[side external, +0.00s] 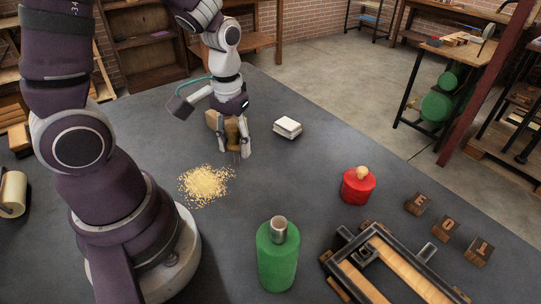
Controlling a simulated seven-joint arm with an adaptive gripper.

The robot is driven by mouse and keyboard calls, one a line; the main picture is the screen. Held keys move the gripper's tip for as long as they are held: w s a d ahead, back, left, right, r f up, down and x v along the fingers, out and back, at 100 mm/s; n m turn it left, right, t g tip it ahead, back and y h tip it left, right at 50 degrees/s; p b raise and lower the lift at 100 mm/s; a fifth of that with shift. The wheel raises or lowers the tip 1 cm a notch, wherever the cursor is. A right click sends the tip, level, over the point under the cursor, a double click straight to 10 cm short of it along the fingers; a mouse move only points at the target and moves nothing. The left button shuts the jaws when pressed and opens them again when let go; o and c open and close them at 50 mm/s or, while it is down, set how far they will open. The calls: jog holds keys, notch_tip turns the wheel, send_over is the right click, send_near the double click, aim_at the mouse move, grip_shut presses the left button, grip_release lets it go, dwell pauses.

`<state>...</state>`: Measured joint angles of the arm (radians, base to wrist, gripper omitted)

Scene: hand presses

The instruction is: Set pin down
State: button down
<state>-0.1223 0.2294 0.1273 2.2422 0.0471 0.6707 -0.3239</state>
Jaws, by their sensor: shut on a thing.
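My gripper (235,152) points down over the far middle of the grey table, just behind a pile of yellow grains. It is shut on the pin, which is small and mostly hidden by the fingers. A brown, golden-tinted piece (232,132) shows between the fingers, and thin dark lines show just below it. I cannot tell clearly which part is the pin or whether it touches the table.
The yellow grain pile (205,184) lies in front of my gripper. A white block (287,127) sits to its right. The table's middle is clear.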

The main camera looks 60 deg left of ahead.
jog(key=w+d+m, duration=0.1)
jog(key=w, duration=0.4)
jog(key=w+d+f+m, duration=0.1)
jog(key=w, duration=0.4)
jog(key=w+d+f+m, duration=0.1)
jog(key=w, duration=0.3)
jog(key=shift+w+f, duration=0.15)
jog(key=shift+w, duration=0.25)
jog(key=shift+w+f, duration=0.2)
jog(key=shift+f, duration=1.55)
jog(key=shift+f, duration=0.1)
jog(key=c, duration=0.8)
grip_release()
jog(key=shift+o, duration=0.2)
